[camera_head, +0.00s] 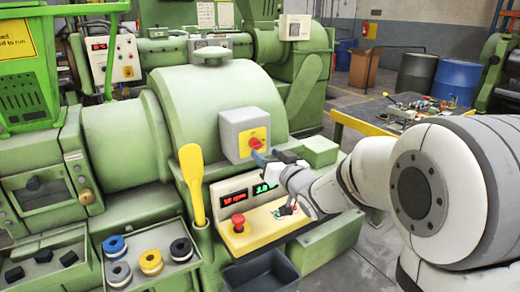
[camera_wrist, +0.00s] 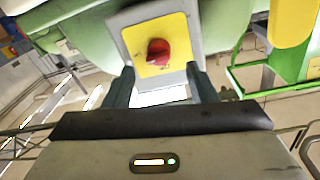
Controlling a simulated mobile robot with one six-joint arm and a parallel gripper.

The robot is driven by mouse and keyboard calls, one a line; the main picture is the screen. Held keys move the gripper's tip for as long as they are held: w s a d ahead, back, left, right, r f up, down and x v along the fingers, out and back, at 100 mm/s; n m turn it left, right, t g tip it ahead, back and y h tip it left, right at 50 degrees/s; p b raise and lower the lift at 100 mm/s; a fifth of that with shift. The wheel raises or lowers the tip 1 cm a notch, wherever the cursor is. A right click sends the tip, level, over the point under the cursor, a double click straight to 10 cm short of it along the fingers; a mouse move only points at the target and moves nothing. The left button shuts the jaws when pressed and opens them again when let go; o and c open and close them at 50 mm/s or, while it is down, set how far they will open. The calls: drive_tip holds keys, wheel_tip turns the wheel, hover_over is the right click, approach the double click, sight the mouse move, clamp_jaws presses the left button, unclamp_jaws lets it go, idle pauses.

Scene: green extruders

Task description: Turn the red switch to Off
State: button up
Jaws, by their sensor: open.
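The red switch (camera_head: 256,143) is a rotary knob on a yellow plate, on a grey box (camera_head: 229,132) fixed to the green extruder. In the wrist view the red switch (camera_wrist: 158,52) sits just beyond my fingertips, centred between them, on its yellow plate (camera_wrist: 180,30). My gripper (camera_head: 266,158) is at the lower right of the switch in the head view. In the wrist view my gripper (camera_wrist: 160,84) has its two dark fingers apart, with nothing between them. I cannot read any switch labels.
Below the switch is a panel with digital displays (camera_head: 249,194) and a red mushroom button (camera_head: 238,219). A yellow handle (camera_head: 194,180) stands to the left. A work table with tools (camera_head: 362,126) is behind my arm.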

sight(259, 148)
drive_tip(key=x, duration=0.5)
drive_tip(key=shift+w+p, duration=0.1)
drive_tip(key=shift+p, duration=0.3)
drive_tip(key=c, duration=0.9)
drive_tip(key=shift+c, duration=0.2)
